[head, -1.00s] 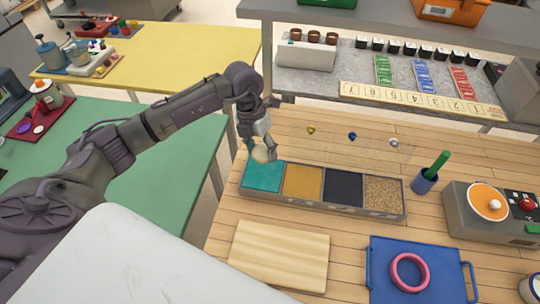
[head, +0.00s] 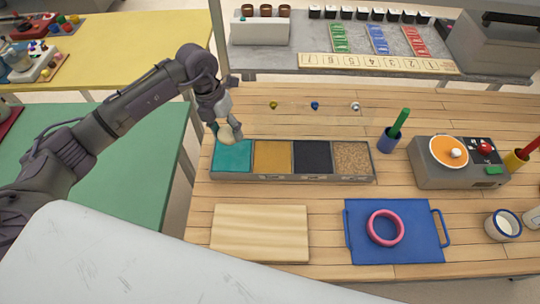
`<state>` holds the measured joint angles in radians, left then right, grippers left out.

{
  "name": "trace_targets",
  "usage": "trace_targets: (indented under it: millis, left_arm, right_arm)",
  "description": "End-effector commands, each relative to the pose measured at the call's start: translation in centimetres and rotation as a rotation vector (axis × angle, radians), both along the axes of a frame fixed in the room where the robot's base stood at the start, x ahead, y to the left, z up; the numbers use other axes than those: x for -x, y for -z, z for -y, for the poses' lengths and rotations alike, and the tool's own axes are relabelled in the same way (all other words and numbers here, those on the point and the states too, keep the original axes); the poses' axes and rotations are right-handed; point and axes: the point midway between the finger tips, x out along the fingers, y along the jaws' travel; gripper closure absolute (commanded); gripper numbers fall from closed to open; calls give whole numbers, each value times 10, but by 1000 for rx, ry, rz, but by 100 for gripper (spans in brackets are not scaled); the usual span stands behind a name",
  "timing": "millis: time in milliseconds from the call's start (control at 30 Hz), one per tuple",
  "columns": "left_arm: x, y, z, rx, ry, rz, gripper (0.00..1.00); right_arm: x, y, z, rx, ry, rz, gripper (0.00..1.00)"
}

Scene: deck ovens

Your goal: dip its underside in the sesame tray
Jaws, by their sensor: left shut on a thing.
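My left gripper (head: 226,130) is shut on a small cream-coloured round piece (head: 229,135), which looks like dough. It holds the piece near the back edge of the teal compartment (head: 232,156), at the left end of a long grey tray (head: 290,178). I cannot tell the exact height, and the piece's underside is not clear. To the right the tray has a golden compartment (head: 272,156), a black one (head: 312,157) and a speckled tan one (head: 352,158). Which holds sesame is not labelled readably. My right gripper is out of view.
A pale wooden board (head: 260,232) and a blue tray (head: 415,250) with a pink ring (head: 385,228) lie in front. A blue cup (head: 388,142) with a green stick and a grey device (head: 425,175) stand right of the compartments. Small coloured knobs lie behind them.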

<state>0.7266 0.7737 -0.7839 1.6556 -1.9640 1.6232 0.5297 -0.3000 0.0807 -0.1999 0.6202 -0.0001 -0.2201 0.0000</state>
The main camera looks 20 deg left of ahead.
Motion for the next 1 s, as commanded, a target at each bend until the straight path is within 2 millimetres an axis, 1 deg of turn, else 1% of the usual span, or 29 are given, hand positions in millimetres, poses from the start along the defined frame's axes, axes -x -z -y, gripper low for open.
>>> trace_targets:
  millis: [67,167,200,300,400,433,500,667,867,1000]
  left_arm:
    - [-4,3,11,5,2,2,79]
    - [-12,10,37,11,6,1,79]
    - [-16,12,50,14,6,2,79]
    - [-23,15,79,16,6,2,79]
    - [-28,16,101,15,4,0,79]
    - [-29,16,105,14,2,0,79]
    - [-30,16,112,13,1,-1,79]
    - [-30,22,114,11,-1,-1,79]
    - [-30,39,114,12,0,-2,79]
    - [-30,55,114,12,-2,-2,79]
  right_arm:
    - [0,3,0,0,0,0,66]
    - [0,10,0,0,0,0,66]
    - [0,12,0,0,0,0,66]
    - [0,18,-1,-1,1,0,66]
    - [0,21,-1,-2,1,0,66]
    - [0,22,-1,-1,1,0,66]
    - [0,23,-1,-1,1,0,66]
    - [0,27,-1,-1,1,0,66]
    - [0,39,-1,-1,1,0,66]
    - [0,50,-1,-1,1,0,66]
